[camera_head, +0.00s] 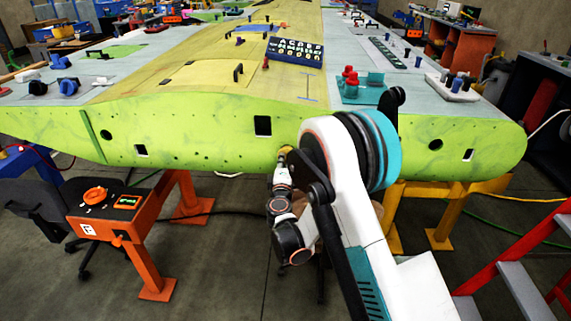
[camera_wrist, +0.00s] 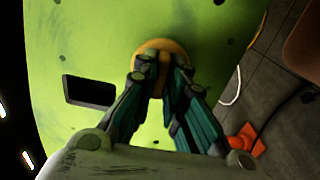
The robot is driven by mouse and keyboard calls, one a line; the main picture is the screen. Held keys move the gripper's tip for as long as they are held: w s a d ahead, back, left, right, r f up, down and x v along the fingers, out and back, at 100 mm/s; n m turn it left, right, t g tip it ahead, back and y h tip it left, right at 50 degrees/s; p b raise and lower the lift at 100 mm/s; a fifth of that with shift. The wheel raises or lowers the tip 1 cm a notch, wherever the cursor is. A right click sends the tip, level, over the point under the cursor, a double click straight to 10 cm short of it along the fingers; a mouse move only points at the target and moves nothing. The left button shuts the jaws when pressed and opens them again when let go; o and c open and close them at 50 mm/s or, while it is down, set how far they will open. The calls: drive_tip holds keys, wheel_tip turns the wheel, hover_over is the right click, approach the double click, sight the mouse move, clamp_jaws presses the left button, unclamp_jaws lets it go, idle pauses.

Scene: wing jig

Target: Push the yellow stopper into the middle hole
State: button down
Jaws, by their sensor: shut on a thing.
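The yellow stopper (camera_wrist: 150,48) is round with a raised grip bar, seen against the green wing face (camera_wrist: 75,40) in the wrist view. My gripper (camera_wrist: 161,72) is shut on its bar, one finger on each side. In the head view the stopper (camera_head: 285,151) shows as a small yellow spot at the face, left of my arm. No round hole shows around the stopper; whatever lies behind it is hidden. I cannot tell how deep it sits. A dark rectangular opening (camera_wrist: 88,91) lies to its left in the wrist view, and also shows in the head view (camera_head: 263,126).
The green face also has a round hole at left (camera_head: 106,135) and one at right (camera_head: 435,144). An orange stand (camera_head: 115,215) is at lower left, and a red stepladder (camera_head: 510,260) at lower right. Yellow legs (camera_head: 445,220) support the wing.

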drive_tip(key=shift+w, duration=0.55)
drive_tip(key=shift+w, duration=0.35)
drive_tip(key=shift+w, duration=0.35)
drive_tip(key=shift+w, duration=0.15)
drive_tip(key=c, duration=1.6)
unclamp_jaws()
drive_tip(key=shift+o, duration=0.2)
